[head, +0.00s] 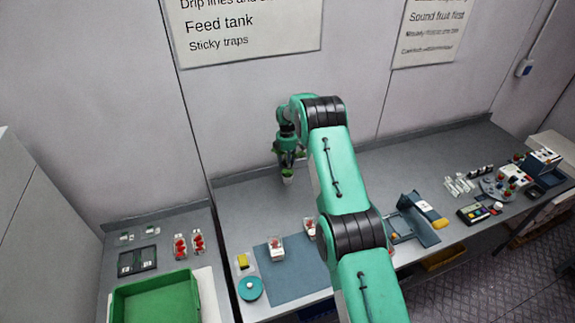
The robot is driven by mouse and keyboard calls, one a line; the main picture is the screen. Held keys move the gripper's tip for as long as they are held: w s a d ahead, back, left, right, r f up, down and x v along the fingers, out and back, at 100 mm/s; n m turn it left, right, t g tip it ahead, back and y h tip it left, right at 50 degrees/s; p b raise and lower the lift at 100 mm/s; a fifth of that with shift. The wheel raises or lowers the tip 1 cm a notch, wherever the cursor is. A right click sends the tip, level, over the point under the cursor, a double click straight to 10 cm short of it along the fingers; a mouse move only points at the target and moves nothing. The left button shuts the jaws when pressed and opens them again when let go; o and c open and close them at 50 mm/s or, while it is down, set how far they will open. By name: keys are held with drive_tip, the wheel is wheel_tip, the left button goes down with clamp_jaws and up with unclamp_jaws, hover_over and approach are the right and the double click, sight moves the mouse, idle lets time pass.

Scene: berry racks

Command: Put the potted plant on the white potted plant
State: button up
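A small green plant in a pale pot (288,177) is at the back of the grey bench, left of my arm. My gripper (287,163) points down directly over this plant, touching or nearly touching it. The fingers are too small to tell whether they are open or closed on it. A whitish pot-like container with something red in it (277,249) stands on the blue-grey mat (291,284) in front. A similar one (310,227) is at the mat's back right, partly beside my arm. I cannot tell which is the white potted plant.
A green crate (157,301), two containers of red berries (180,246) and a dark tray (137,260) are on the left bench. A teal round lid (250,288) lies beside the mat. A blue-grey device (418,219) stands right of my arm. The bench between plant and mat is clear.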

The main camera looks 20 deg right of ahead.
drive_tip(key=shift+f, duration=0.2)
drive_tip(key=shift+f, duration=0.15)
drive_tip(key=o, duration=1.2)
wheel_tip(320, 180, up, 12)
drive_tip(key=b, duration=0.2)
drive_tip(key=shift+r, duration=0.2)
drive_tip(key=shift+a, duration=0.1)
idle(0.3)
